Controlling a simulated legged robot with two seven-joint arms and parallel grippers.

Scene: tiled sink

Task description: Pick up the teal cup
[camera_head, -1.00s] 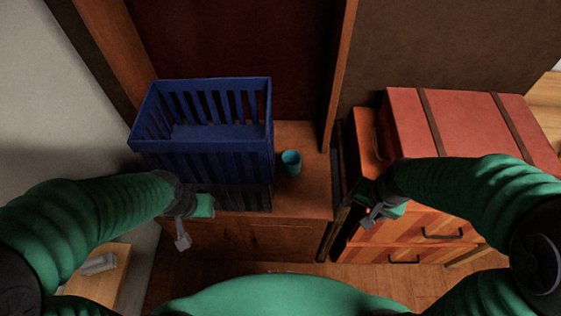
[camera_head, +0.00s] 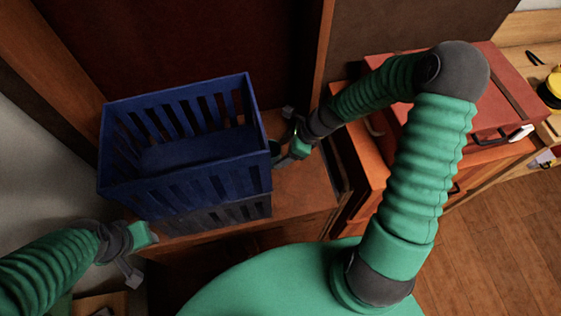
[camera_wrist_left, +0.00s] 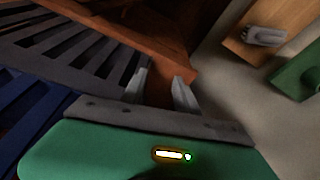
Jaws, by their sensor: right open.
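The teal cup (camera_head: 276,147) stands on the wooden cabinet top just right of the blue crate, in the head view. It is dark and mostly hidden by my right gripper. My right gripper (camera_head: 282,138) is open, with its fingers at the cup; I cannot tell whether they touch it. My left gripper (camera_head: 134,272) hangs in front of the cabinet, left of the crate. In the left wrist view its two fingers (camera_wrist_left: 162,92) stand apart with nothing between them.
The blue slatted crate (camera_head: 185,185) stands on a grey one on the cabinet top (camera_head: 300,195). Dark uprights rise behind. A red case (camera_head: 505,85) lies on an orange drawer unit to the right. The cabinet's front right corner is clear.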

